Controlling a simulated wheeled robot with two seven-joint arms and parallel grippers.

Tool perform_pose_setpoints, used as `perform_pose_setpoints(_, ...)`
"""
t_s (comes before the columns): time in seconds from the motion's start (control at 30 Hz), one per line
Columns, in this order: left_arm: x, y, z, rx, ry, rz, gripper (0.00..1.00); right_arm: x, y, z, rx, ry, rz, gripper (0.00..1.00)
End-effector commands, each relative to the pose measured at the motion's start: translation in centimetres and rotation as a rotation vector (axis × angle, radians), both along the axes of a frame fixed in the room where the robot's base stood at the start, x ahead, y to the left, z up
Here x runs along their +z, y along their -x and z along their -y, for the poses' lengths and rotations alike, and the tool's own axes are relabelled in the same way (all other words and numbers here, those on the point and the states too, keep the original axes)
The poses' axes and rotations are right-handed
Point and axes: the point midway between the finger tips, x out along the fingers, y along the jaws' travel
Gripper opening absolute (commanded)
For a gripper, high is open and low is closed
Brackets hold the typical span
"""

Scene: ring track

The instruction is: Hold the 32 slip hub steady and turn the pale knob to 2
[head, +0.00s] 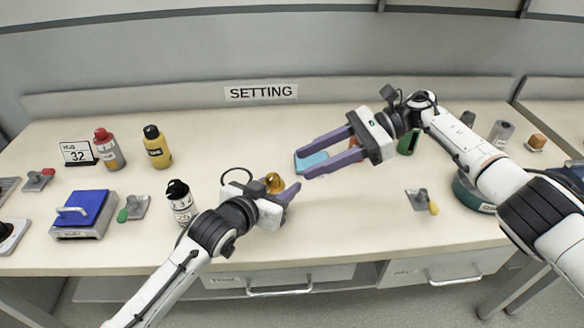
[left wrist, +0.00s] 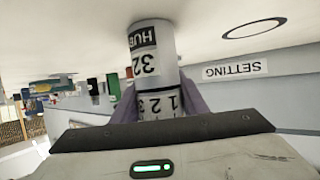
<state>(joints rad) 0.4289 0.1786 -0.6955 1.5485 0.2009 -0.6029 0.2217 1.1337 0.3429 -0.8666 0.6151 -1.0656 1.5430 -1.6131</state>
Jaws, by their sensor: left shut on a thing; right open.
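The 32 slip hub (left wrist: 152,48) is a pale grey cylinder with a black HUB 32 label in the left wrist view, upside down there. A band marked 1 2 3 (left wrist: 160,103) sits at its end nearest my wrist. My left gripper (head: 288,194) is shut around the cylinder, with purple fingers on both sides. I cannot make out a pointer or the set number. My right gripper (head: 304,166) is open and empty, up and right of the gold top.
A HUB 32 card (head: 78,153) stands at the back left, near a red-topped bottle (head: 109,150) and a yellow bottle (head: 157,147). A black-topped cylinder (head: 181,202) stands left of my left gripper. A blue item (head: 311,163) lies behind my right fingers. The wall sign reads SETTING (head: 261,92).

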Motion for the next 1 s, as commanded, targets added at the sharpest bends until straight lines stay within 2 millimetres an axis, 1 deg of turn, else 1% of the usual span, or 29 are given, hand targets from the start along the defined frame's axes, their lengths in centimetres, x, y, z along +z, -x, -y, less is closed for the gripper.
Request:
perform_pose_setpoints(0.03, 0.0, 0.0, 0.0, 0.000, 0.001, 0.001, 0.13, 0.5, -0.3, 1.1, -0.004, 0.001, 0.001, 0.42)
perform_pose_setpoints(0.1, 0.0, 0.0, 0.0, 0.000, 0.001, 0.001, 0.13, 0.9, -0.3, 2.1, -0.004, 0.000, -0.001, 0.42)
perform_pose_setpoints(0.2, 0.0, 0.0, 0.0, 0.000, 0.001, 0.001, 0.13, 1.4, -0.5, 3.2, -0.002, 0.000, 0.000, 0.42)
perform_pose_setpoints(0.3, 0.0, 0.0, 0.0, 0.000, 0.000, 0.000, 0.13, 1.6, -0.6, 3.8, -0.002, 0.000, 0.000, 0.42)
perform_pose_setpoints(0.43, 0.0, 0.0, 0.0, 0.000, 0.000, 0.000, 0.13, 1.7, -0.6, 4.1, 0.000, -0.001, -0.001, 0.42)
perform_pose_setpoints(1.0, 0.0, 0.0, 0.0, 0.000, 0.000, 0.000, 0.13, 1.7, -0.5, 4.1, 0.000, 0.000, -0.001, 0.42)
